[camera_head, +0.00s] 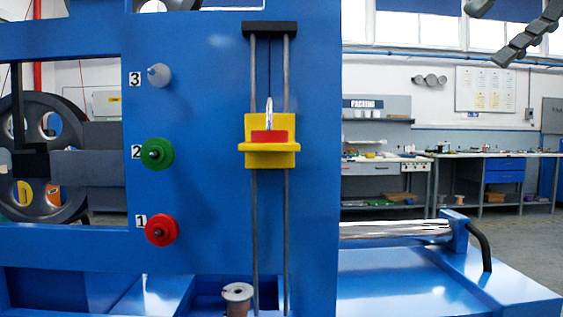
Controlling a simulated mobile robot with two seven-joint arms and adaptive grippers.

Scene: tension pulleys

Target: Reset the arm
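My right gripper (490,31) shows at the top right corner, partly cut off by the frame. Its two dark grey fingers are spread apart with nothing between them. It is well clear of the blue machine panel (205,120). My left gripper is not in view. On the panel, a small light grey pulley (160,75) is at label 3, a green pulley (158,154) at label 2 and a red pulley (161,230) at label 1. A yellow carriage (257,178) with a red block (269,136) sits on two upright rods.
A spool (237,297) stands low beside the rods. A dark spoked wheel (60,150) is behind the panel opening at left. A metal roller (395,229) and a blue base (400,285) extend right. Workbenches (450,158) stand far behind.

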